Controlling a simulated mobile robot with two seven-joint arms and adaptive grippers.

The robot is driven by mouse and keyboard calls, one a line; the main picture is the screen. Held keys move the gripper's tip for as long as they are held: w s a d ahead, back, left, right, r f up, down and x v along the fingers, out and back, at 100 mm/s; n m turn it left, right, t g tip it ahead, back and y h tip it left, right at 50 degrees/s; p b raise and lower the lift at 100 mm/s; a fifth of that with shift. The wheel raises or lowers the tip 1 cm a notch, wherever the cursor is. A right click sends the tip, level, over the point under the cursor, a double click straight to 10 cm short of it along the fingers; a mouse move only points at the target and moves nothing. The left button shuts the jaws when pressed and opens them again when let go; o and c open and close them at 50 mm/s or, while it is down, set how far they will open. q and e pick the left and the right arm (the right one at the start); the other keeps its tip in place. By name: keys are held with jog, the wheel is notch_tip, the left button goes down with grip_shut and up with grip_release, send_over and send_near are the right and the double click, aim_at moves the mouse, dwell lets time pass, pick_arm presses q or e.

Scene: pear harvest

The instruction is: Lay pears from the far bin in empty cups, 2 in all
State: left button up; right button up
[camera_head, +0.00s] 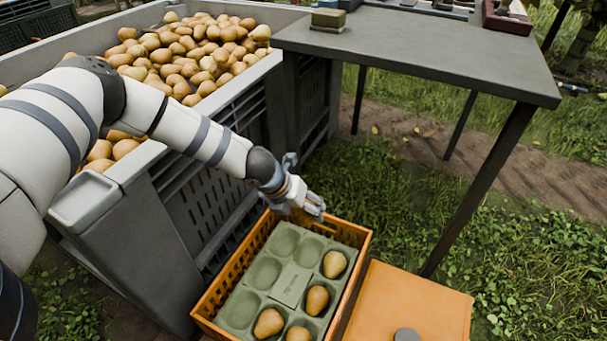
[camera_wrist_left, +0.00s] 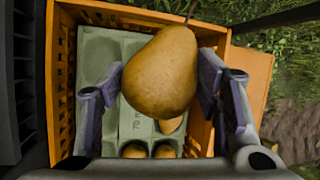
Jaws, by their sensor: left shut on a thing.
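My left gripper (camera_head: 312,206) is over the far end of the orange crate (camera_head: 366,240). In the left wrist view it is shut on a brown pear (camera_wrist_left: 160,75), with one finger on each side. The held pear is mostly hidden in the head view. A green cup tray (camera_head: 290,286) lies in the crate. Several pears sit in its cups on the right and near side, such as one pear (camera_head: 334,264) at the right. Cups at the far end and along the left look empty. The grey bin (camera_head: 235,88) holds a large heap of pears (camera_head: 190,50). My right gripper is not in view.
A grey table (camera_head: 430,50) stands at the back right, its leg coming down near the crate. An orange box (camera_head: 410,300) sits right of the crate. The bin's slatted wall (camera_head: 215,205) is close on the crate's left. Grass lies open to the right.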

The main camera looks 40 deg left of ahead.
pick_arm(q)
jog(key=shift+s+d+f+n+y, duration=0.1)
jog(key=shift+d+f+n+y, duration=0.4)
jog(key=shift+n, duration=0.4)
jog(key=shift+f+b, duration=0.3)
jog(key=shift+b, duration=0.15)
notch_tip(320, 180, down, 9)
jog(key=b, duration=0.7)
jog(key=shift+f, duration=0.2)
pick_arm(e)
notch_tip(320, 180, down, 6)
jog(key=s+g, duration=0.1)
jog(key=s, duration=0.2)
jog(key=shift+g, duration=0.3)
pick_arm(q)
jog(key=shift+w, duration=0.4)
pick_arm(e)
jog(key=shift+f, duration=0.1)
